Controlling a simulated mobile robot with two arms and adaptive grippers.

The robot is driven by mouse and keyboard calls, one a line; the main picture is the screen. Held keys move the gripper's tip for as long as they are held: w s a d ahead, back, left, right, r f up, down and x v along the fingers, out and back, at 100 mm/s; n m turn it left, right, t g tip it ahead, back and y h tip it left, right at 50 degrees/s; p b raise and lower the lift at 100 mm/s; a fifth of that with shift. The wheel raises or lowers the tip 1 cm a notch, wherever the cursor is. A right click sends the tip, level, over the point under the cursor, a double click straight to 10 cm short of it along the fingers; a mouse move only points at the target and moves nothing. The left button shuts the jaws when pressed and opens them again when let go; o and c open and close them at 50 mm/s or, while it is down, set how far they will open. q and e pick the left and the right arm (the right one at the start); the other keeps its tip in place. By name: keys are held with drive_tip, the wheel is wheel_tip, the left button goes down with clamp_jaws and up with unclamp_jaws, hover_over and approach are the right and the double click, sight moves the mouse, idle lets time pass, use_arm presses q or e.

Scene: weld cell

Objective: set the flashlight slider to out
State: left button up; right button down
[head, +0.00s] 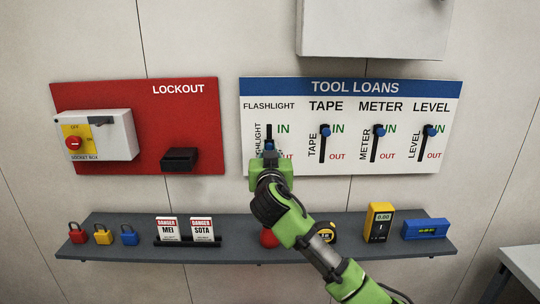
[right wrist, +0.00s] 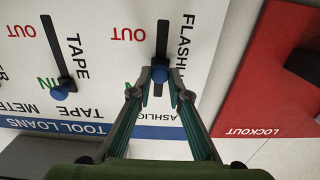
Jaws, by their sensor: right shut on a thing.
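The flashlight slider is the leftmost on the Tool Loans board (head: 350,170). Its blue knob (right wrist: 160,74) sits part-way along the dark vertical slot (right wrist: 162,38), between IN and OUT. My right gripper (head: 269,150) reaches up to the board from below, and its fingers are shut on the knob. In the head view the gripper hides the lower slot and part of the flashlight lettering. The right wrist view shows the board upside down, with OUT above and the fingers on either side of the knob. My left gripper is not in view.
Tape (head: 325,131), meter (head: 379,131) and level (head: 430,131) sliders stand at IN. The red lockout board (head: 200,110) is on the left. A grey shelf (head: 350,252) below holds padlocks, danger tags and tools. A pale box (head: 375,28) hangs above.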

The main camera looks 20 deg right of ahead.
wheel_tip(320, 180, down, 5)
drive_tip(key=b, duration=0.3)
drive_tip(key=shift+f, duration=0.1)
drive_tip(key=c, duration=1.9)
unclamp_jaws()
drive_tip(key=v, duration=1.2)
